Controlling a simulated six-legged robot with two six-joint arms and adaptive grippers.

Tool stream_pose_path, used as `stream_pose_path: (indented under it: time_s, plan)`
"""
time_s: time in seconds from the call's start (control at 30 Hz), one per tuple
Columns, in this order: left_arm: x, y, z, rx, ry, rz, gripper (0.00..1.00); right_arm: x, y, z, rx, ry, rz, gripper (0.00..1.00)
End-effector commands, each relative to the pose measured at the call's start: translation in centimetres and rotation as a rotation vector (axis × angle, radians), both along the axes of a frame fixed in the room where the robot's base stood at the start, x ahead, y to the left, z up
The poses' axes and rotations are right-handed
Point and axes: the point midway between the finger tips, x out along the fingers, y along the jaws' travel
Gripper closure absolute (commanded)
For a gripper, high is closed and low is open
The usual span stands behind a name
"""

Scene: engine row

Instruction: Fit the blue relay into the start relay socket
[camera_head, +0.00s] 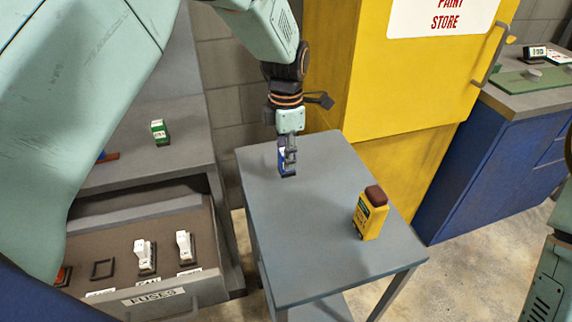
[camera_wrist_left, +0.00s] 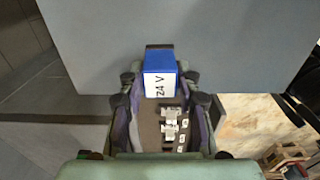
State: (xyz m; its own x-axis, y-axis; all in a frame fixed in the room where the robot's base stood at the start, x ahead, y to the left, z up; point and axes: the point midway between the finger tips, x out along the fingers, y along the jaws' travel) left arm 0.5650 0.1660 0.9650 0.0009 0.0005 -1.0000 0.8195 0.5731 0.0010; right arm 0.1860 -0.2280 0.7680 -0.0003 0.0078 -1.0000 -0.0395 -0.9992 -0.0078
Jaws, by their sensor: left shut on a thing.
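My left gripper (camera_head: 288,158) is shut on the blue relay (camera_head: 282,161), over the far left part of the small grey table. I cannot tell whether the relay touches the tabletop. In the left wrist view the relay (camera_wrist_left: 159,68) sits between the fingers, with a white "24 V" label facing the camera. An empty dark square socket (camera_head: 102,269) is in the open drawer at lower left. The label in front of it is too small to read, so I cannot tell whether it is the start relay socket. My right gripper is out of view.
The drawer (camera_head: 205,284), marked "FUSES", also holds two white relays (camera_head: 145,255) (camera_head: 184,246). A green relay (camera_head: 160,132) stands on the bench above.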

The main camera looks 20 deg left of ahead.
Motion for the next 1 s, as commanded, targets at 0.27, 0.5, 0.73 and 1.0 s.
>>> stream_pose_path:
  time_s: [0.27, 0.5, 0.73, 1.0]
  plan:
    - [0.0, 0.0, 4.8, 0.001, -0.001, 0.000, 1.00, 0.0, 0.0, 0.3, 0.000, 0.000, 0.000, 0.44]
    - [0.0, 0.0, 5.8, 0.000, 0.000, 0.000, 1.00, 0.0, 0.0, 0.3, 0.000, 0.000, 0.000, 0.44]
    - [0.0, 0.0, 5.7, 0.000, 0.000, 0.000, 1.00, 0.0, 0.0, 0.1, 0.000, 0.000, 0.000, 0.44]
    - [0.2, 1.2, 4.7, -0.001, 0.002, 0.031, 1.00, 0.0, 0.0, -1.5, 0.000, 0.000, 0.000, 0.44]
